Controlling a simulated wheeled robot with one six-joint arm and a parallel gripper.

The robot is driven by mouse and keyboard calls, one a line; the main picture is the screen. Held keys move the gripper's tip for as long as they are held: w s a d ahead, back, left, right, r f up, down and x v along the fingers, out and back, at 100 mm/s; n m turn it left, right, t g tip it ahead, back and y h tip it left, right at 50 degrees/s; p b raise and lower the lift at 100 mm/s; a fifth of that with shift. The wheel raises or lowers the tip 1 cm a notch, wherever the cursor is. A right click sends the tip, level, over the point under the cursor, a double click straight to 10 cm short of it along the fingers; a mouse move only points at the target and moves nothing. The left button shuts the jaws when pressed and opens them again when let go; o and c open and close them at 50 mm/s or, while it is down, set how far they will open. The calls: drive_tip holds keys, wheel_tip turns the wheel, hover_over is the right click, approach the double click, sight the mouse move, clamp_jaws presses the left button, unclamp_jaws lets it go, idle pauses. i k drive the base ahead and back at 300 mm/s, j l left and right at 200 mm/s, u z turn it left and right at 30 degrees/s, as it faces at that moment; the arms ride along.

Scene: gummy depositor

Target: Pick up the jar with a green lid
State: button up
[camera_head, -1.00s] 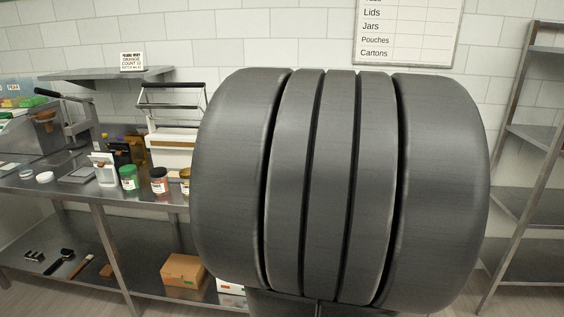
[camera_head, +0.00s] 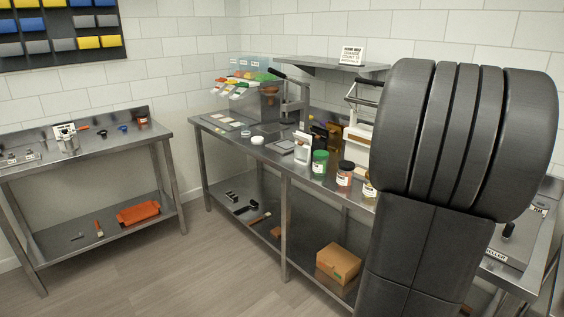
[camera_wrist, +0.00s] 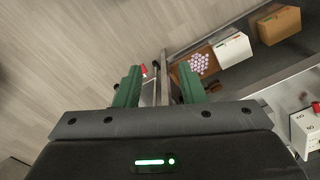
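The jar with a green lid (camera_head: 320,165) stands upright on the steel workbench (camera_head: 236,133) in the head view, near the bench's front edge. Beside it on the right are a jar with a dark lid and a reddish label (camera_head: 345,174) and a partly hidden amber jar (camera_head: 369,188). My gripper (camera_wrist: 158,84) shows in the wrist view with its two green fingers apart and nothing held between them. It points down over floor and a steel shelf edge, and the green-lidded jar is not in that view. The head view does not show my gripper, only my dark arm.
A cardboard box (camera_head: 338,263) lies on the lower shelf. A second bench (camera_head: 96,152) stands at left. The floor between (camera_head: 190,270) is open.

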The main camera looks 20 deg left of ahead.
sight(320, 167)
drive_tip(key=i+j+u, duration=0.25)
drive_tip(key=i+u, duration=0.2)
drive_tip(key=i, duration=0.5)
drive_tip(key=i+u, duration=0.4)
drive_tip(key=i, duration=0.5)
drive_tip(key=i+l, duration=0.1)
drive_tip(key=i, duration=0.2)
